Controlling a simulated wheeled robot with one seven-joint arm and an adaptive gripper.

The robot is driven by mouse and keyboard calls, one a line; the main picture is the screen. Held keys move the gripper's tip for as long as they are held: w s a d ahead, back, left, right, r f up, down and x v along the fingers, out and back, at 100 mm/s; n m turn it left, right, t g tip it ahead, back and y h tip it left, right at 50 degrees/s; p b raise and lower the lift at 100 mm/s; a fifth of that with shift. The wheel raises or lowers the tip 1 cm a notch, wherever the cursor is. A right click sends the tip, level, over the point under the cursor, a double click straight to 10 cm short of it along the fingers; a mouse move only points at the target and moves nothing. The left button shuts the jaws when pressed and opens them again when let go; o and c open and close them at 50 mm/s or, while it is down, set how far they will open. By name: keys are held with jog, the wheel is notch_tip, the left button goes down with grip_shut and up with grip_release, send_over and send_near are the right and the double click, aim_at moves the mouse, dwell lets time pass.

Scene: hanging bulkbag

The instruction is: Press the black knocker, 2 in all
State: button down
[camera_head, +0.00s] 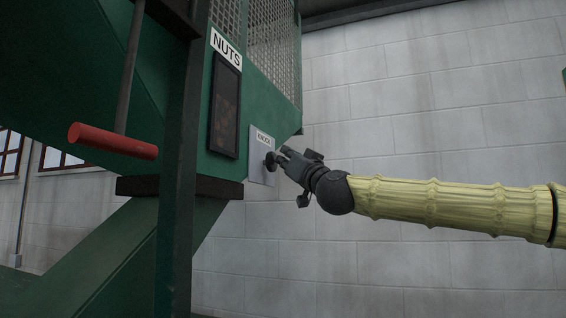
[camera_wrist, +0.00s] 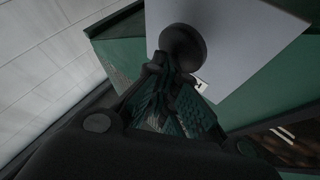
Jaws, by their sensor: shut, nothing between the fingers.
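The black knocker (camera_head: 270,160) is a round black knob on a pale plate labelled KNOCK (camera_head: 262,142), on the green machine's lower right corner. In the wrist view the knocker (camera_wrist: 183,47) is a dark disc in front of the pale plate (camera_wrist: 235,40). My gripper (camera_head: 284,153) is shut and empty, with its fingertips right at the knocker from the right. In the wrist view the fingertips (camera_wrist: 160,66) overlap the lower left edge of the disc. I cannot tell whether they touch it.
The green machine (camera_head: 258,100) carries a NUTS sign (camera_head: 226,47) above a dark display (camera_head: 224,108). A red handle (camera_head: 112,140) on a rod hangs at the left. A dark post (camera_head: 178,200) stands in front. A pale block wall (camera_head: 420,110) is behind my arm.

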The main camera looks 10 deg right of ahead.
jog(key=shift+s+d, duration=0.1)
jog(key=shift+s+d+b, duration=0.35)
jog(key=shift+s+d, duration=0.05)
jog(key=shift+d, duration=0.2)
jog(key=shift+s+d+b, duration=0.35)
jog(key=shift+s+d, duration=0.05)
jog(key=shift+d, duration=0.2)
jog(key=s+d, duration=0.1)
jog(key=d, duration=0.1)
jog(key=s+d+b, duration=0.1)
jog(key=d, duration=0.1)
jog(key=shift+s, duration=0.35)
dwell(1.9)
